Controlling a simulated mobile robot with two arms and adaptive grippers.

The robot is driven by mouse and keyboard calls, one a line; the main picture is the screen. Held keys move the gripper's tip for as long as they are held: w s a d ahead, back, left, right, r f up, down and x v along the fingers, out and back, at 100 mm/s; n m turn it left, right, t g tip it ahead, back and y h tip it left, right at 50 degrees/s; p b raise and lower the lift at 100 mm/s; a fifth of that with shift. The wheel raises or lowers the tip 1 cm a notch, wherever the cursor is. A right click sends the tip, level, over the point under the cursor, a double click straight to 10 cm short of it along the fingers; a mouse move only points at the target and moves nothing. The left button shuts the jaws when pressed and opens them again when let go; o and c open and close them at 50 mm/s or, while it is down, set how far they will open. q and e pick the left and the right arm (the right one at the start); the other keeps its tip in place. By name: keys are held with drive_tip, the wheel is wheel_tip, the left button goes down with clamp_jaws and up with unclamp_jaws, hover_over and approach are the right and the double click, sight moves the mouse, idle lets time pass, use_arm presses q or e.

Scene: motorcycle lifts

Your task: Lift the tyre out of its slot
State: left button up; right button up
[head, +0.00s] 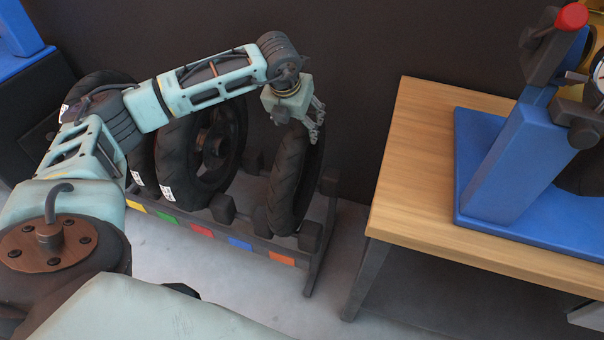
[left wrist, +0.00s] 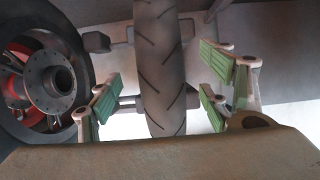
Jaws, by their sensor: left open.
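A black tyre (head: 291,190) stands upright at the right end of a low dark rack (head: 318,250), behind an orange label. My left gripper (head: 316,125) is over the top of this tyre, reaching down from above. In the left wrist view the tyre (left wrist: 160,65) runs between the green-padded fingers of my left gripper (left wrist: 160,88). The fingers are open, with a gap on both sides of the tread. The lower part of the tyre sits in its rack slot. My right gripper is not in view.
Other tyres, one a wheel with a hub (head: 205,150), stand to the left in the rack. Coloured labels line its front. A wooden bench (head: 425,150) with a blue stand (head: 510,160) is at the right. A dark wall is close behind.

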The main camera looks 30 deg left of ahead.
sight(298, 126)
use_arm(q)
drive_tip(key=x, duration=0.4)
drive_tip(key=shift+f+b, duration=0.35)
drive_tip(key=shift+b, duration=0.05)
clamp_jaws()
drive_tip(key=shift+w+r, duration=0.15)
drive_tip(key=shift+r, duration=0.1)
